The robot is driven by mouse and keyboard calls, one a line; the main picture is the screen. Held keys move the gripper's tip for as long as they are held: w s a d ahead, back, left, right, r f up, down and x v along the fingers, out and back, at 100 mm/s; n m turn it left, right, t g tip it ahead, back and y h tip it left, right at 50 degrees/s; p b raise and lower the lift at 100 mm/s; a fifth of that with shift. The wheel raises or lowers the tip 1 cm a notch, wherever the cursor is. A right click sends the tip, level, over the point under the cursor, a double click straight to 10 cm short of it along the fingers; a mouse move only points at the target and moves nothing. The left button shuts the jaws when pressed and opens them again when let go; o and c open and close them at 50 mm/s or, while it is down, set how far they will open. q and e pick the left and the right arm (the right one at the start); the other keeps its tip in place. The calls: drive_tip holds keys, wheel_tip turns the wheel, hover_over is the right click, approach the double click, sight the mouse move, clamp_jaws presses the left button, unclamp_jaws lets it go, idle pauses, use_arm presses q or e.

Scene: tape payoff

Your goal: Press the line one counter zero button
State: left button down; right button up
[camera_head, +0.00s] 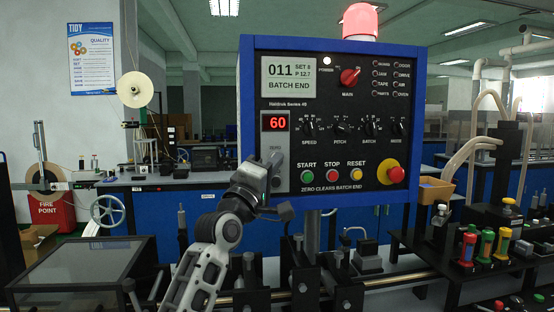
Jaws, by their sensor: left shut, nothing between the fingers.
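The control panel (345,215) is a black face in a blue frame. Its red counter display (276,123) reads 60. My right gripper is not in view.
A grey screen (289,77) reads 011 and BATCH END. Green start (307,177), red stop (332,176) and yellow reset (355,175) buttons sit just right of my gripper, with a red emergency knob (396,174) farther right. A red beacon (360,22) glows above.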

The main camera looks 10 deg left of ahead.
use_arm(q)
drive_tip(key=shift+w, duration=0.15)
drive_tip(key=shift+w+a, duration=0.15)
drive_tip(key=shift+w, duration=0.15)
idle(0.5)
drive_tip(key=shift+s+p, duration=0.35)
drive_tip(key=shift+s, duration=0.1)
drive_tip(key=shift+d, duration=0.2)
drive_tip(key=s+p, duration=0.1)
drive_tip(key=s+d+p, duration=0.1)
drive_tip(key=s, duration=0.1)
drive_tip(key=s+d+p, duration=0.1)
drive_tip(key=s+p, duration=0.1)
drive_tip(key=shift+s+d, duration=0.1)
drive_tip(key=shift+s, duration=0.15)
